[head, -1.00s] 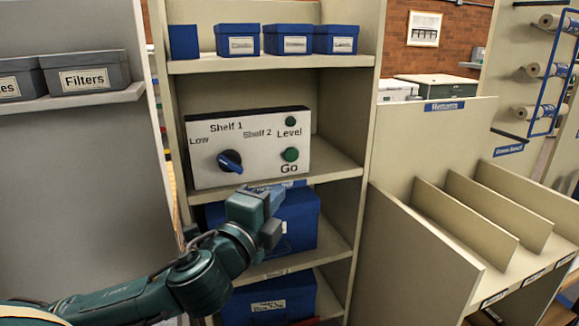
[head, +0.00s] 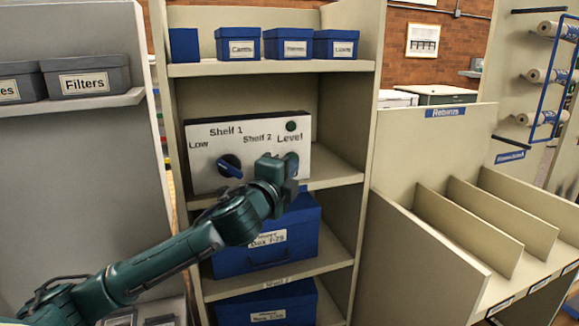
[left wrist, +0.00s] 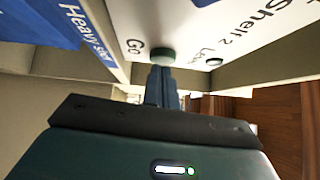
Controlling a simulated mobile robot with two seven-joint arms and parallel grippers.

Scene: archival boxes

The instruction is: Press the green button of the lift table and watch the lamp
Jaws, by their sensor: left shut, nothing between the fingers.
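The white control panel (head: 206,178) stands on a shelf, with a black and blue knob (head: 230,166) and a dark green Level lamp (head: 291,126) that looks unlit. My left gripper (head: 291,170) is in front of the panel's lower right and hides the green Go button in the head view. In the left wrist view the green button (left wrist: 163,55) shows right at the tips of my shut, empty left fingers (left wrist: 161,70); I cannot tell whether they touch it. The lamp (left wrist: 213,62) is beside it there. My right gripper is out of view.
A large blue box (head: 265,246) sits on the shelf below the panel, and small blue boxes (head: 241,42) stand above. Grey boxes (head: 86,73) are at the left. The Returns unit (head: 432,150) with dividers stands at the right.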

